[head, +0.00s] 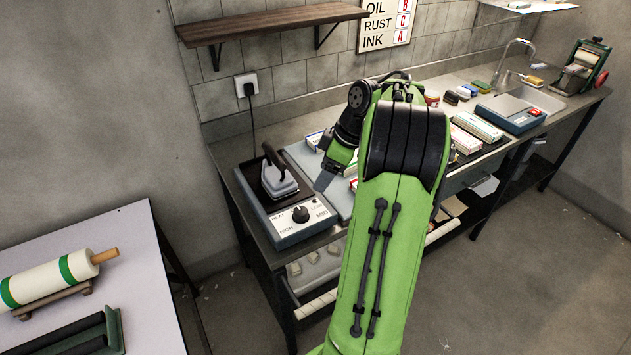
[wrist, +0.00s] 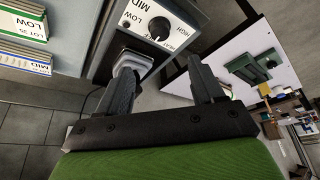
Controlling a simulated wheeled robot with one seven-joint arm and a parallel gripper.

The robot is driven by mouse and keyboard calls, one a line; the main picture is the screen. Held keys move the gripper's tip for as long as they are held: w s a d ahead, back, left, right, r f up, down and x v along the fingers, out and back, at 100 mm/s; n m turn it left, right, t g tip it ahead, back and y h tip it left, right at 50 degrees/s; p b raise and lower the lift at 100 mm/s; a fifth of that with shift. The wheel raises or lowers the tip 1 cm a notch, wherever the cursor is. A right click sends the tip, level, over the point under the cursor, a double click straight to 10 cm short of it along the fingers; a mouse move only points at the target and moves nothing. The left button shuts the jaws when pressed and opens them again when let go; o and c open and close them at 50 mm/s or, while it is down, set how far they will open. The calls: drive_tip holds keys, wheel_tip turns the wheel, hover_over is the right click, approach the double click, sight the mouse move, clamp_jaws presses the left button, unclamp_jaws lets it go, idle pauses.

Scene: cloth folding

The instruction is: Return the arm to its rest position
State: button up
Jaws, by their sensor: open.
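My green arm rises from the bottom of the head view and reaches over the workbench. My gripper (head: 325,180) hangs near the bench's front, just right of the dial box (head: 300,218) with the HIGH, LOW and MID marks. In the wrist view my gripper (wrist: 166,78) has its two dark fingers wide apart with nothing between them. The dial box (wrist: 155,25) shows beyond the fingers there. My arm hides part of the bench behind it. I cannot make out a cloth in either view.
An iron (head: 278,178) stands on the dial box's dark pad. Boxes, a scale (head: 512,112), a sink and a roller press (head: 582,68) line the bench to the right. A wooden shelf (head: 270,22) is above. A pale table (head: 150,290) with rollers stands at left. Floor between is clear.

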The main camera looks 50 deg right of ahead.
drive_tip(key=shift+s+d+r, duration=0.1)
drive_tip(key=shift+s+r, duration=0.05)
drive_tip(key=shift+r, duration=0.3)
drive_tip(key=a+r+m+h, duration=0.1)
drive_tip(key=a+r, duration=0.3)
drive_tip(key=a, duration=0.6)
drive_tip(key=a+r+m+h, duration=0.1)
drive_tip(key=a+r, duration=0.2)
drive_tip(key=a, duration=0.8)
drive_tip(key=s+a+f+m, duration=0.1)
drive_tip(key=s+a+m, duration=0.1)
drive_tip(key=s+a, duration=0.2)
drive_tip(key=s+a+f+m+t, duration=0.1)
drive_tip(key=s+a, duration=0.3)
drive_tip(key=s, duration=0.6)
drive_tip(key=shift+s+a+f+m+t, duration=0.15)
drive_tip(key=shift+a+m+t, duration=0.15)
drive_tip(key=shift+a+m, duration=0.1)
